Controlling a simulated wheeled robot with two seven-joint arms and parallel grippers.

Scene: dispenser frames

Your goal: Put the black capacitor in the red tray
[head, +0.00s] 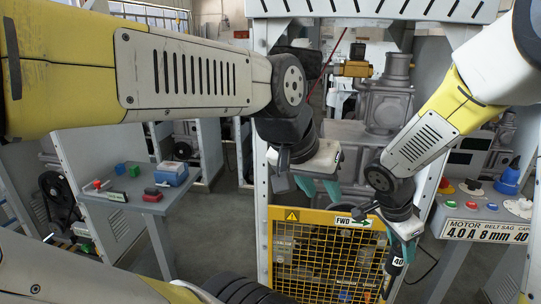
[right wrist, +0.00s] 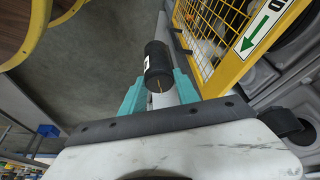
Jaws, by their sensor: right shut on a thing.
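The black capacitor (head: 396,264), a dark cylinder with a white label reading 40, hangs in my right gripper (head: 405,243) in front of the yellow mesh guard. In the right wrist view the capacitor (right wrist: 157,62) sits between the teal fingers of my right gripper (right wrist: 159,85). My left gripper (head: 319,187) is empty, its teal fingers apart, in front of the grey machine. A small red tray-like piece (head: 151,191) lies on the grey side table at the left. It is too small to tell whether it is the red tray.
The side table (head: 150,207) also bears a blue box (head: 172,173), a green cube (head: 134,171) and a blue cube (head: 120,169). The yellow mesh guard (head: 320,262) stands in front of the machine. A control panel (head: 485,230) with buttons is at the right.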

